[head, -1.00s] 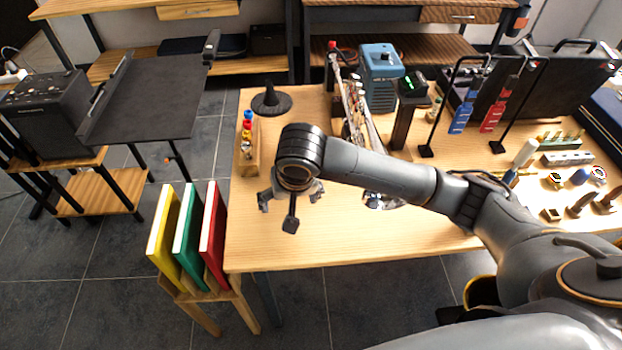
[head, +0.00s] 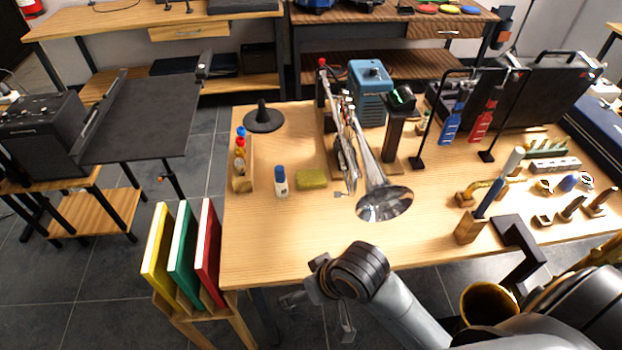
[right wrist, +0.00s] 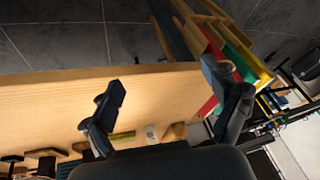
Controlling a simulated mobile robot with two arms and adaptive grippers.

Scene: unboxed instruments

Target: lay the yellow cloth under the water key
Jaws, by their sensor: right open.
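The yellow cloth (head: 311,179) lies as a small folded olive-yellow pad on the table, left of the silver brass instrument (head: 385,203). It also shows in the right wrist view (right wrist: 122,137), beyond the fingers. The instrument rests on a stand, its bell facing front. A small grey piece (head: 340,194) hangs low beside its tubing; I cannot tell whether it is the water key. My right gripper (head: 318,312) is open and empty at the table's front edge, apart from the cloth. It also shows in the right wrist view (right wrist: 164,90). My left gripper is not in view.
A blue-capped bottle (head: 281,182) stands just left of the cloth. Coloured books (head: 183,255) stand by the left edge. The front left tabletop is clear.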

